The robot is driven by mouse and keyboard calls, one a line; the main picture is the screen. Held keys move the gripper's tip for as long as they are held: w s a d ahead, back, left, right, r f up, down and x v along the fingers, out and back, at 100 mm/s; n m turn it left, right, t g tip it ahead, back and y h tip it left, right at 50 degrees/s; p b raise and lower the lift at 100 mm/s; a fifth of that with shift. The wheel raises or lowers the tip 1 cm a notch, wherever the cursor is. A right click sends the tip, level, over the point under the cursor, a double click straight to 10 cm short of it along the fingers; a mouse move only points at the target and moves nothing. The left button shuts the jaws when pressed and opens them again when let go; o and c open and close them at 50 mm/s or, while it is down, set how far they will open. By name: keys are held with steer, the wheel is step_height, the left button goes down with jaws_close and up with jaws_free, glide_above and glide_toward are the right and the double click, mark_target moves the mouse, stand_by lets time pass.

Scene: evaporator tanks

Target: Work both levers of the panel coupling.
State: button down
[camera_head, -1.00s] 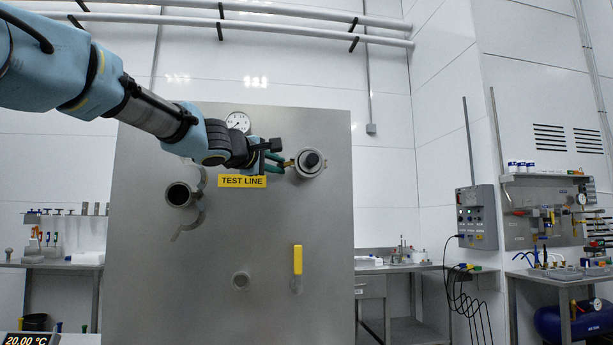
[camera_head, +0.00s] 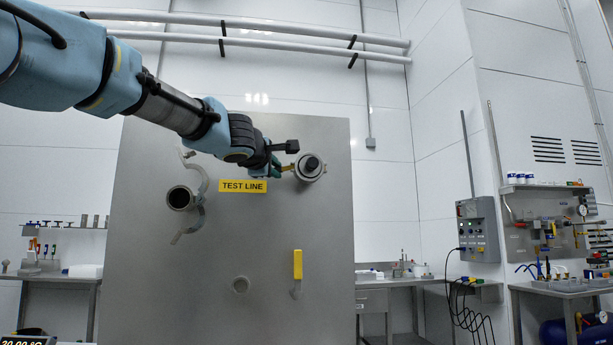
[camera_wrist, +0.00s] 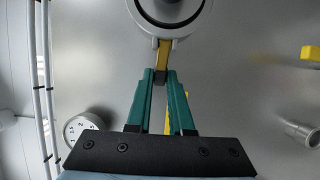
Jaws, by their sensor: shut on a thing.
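The coupling (camera_head: 309,167), a grey ring around a dark centre, sits at the upper right of the steel panel (camera_head: 200,290). It shows at the top of the wrist view (camera_wrist: 172,28), partly cut off. A yellow lever (camera_wrist: 164,53) sticks out from it, toward my gripper. My gripper (camera_wrist: 161,75) has green fingers and is shut on this lever near its outer end; in the head view my gripper (camera_head: 279,168) is left of the coupling. More yellow shows between the fingers lower down. I cannot make out a second lever on the coupling.
An open pipe port (camera_head: 181,198) with curved grey arms is at the panel's left. A yellow-handled valve (camera_head: 298,264) and a small round stub (camera_head: 240,285) sit lower. The yellow TEST LINE label (camera_head: 243,186) is below my arm. A gauge (camera_wrist: 80,127) is beside my gripper.

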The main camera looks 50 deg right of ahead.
steer(key=shift+f, duration=0.15)
steer(key=shift+s+a+n+t+y+b, duration=0.1)
steer(key=shift+a+n+t+y+b, duration=0.1)
steer(key=shift+n+t+y, duration=0.4)
steer(key=shift+s+a+n+t+y+b, duration=0.15)
steer(key=shift+n+t+y, duration=0.2)
steer(key=shift+t, duration=0.35)
steer(key=shift+w, duration=0.1)
steer(key=shift+s+a+n+t+y+p, duration=0.15)
steer(key=shift+a+n+t+y+p, duration=0.05)
steer(key=shift+n+t+y, duration=0.4)
steer(key=shift+s+a+n+t+y+p, duration=0.15)
steer(key=shift+n+t+y+p, duration=0.05)
steer(key=shift+n+t+y, duration=0.4)
